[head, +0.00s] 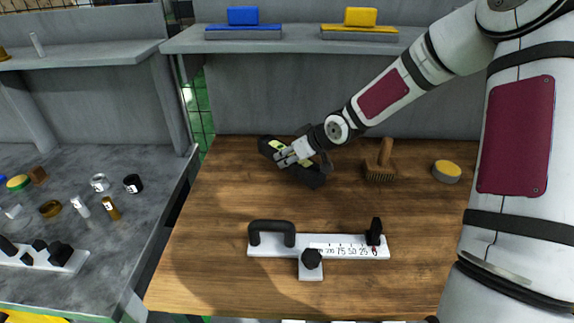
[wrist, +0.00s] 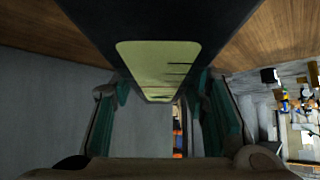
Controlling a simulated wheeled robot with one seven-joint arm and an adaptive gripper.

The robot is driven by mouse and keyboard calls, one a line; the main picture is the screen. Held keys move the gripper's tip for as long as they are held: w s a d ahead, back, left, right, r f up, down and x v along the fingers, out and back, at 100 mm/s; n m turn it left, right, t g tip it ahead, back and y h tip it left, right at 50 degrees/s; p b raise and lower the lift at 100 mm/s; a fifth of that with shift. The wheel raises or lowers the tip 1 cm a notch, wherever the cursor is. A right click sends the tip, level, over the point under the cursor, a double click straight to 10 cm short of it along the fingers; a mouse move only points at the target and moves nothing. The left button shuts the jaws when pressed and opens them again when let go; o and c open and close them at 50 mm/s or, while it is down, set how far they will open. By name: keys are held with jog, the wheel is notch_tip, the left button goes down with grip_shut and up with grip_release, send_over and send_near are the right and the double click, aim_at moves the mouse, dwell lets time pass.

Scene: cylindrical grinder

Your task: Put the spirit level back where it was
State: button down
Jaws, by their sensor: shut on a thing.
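The spirit level is a dark bar (head: 313,176) with a yellow-green vial window (wrist: 158,62). In the head view it is at the back of the wooden bench top, left of centre. My gripper (head: 287,157) is shut on it near its middle, and the fingers cover part of it. In the wrist view the level spans the top middle, between the two fingers of my gripper (wrist: 160,112). I cannot tell whether the level touches the bench or is just above it.
A brush (head: 380,166) and a yellow-topped round tin (head: 446,171) stand to the right. A white scaled tool with a black handle (head: 345,251) lies in front. A shelf (head: 300,42) holds blue and yellow blocks. A grey bench (head: 130,230) with small items is at left.

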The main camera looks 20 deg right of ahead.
jog(key=shift+w+a+r, duration=0.1)
jog(key=shift+w+a, duration=0.15)
jog(key=shift+a, duration=0.1)
jog(key=shift+f+b, duration=0.4)
jog(key=shift+f, duration=1.4)
jog(key=c, duration=0.9)
grip_release()
jog(key=shift+f, duration=0.15)
jog(key=shift+c, duration=0.2)
